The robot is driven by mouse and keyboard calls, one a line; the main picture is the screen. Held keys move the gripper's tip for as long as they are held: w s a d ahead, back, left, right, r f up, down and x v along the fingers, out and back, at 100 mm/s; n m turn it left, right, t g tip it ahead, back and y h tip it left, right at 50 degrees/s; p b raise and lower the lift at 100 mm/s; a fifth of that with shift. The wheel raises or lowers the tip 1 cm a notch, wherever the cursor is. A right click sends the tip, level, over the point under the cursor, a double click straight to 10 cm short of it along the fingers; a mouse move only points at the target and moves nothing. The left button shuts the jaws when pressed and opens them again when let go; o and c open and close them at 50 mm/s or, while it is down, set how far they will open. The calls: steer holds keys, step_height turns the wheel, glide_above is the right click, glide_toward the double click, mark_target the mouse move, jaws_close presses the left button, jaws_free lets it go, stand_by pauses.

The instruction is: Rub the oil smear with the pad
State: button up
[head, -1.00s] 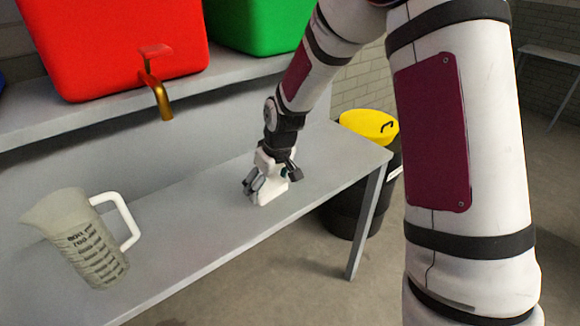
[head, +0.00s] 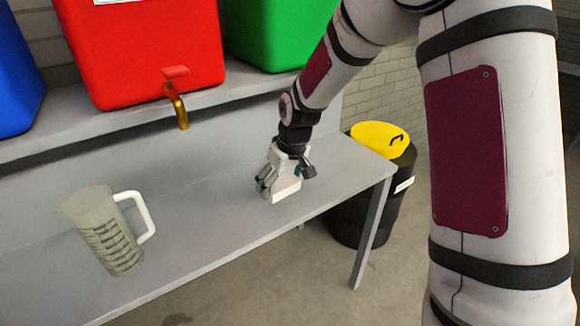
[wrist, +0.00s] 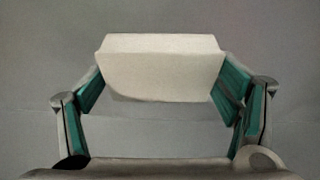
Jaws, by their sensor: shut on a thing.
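My gripper (head: 284,188) is low over the right part of the grey bench, close to the surface. In the wrist view its two green-lined fingers (wrist: 160,85) are shut on the sides of a pale pad (wrist: 160,62). The pad also shows in the head view as a white block (head: 286,191) under the fingers. It is at or just above the bench top; I cannot tell whether it touches. I cannot make out the oil smear in either view; the pad and gripper may hide it.
A measuring jug (head: 108,235) stands on the bench (head: 200,215) at left. Red (head: 145,50), green (head: 270,35) and blue (head: 15,80) containers sit on the shelf above; the red one has a brass tap (head: 178,105). A black bin with yellow lid (head: 380,138) stands beyond the bench's right end.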

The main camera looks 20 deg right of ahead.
steer(key=shift+r+p, duration=0.65)
steer(key=shift+r, duration=0.6)
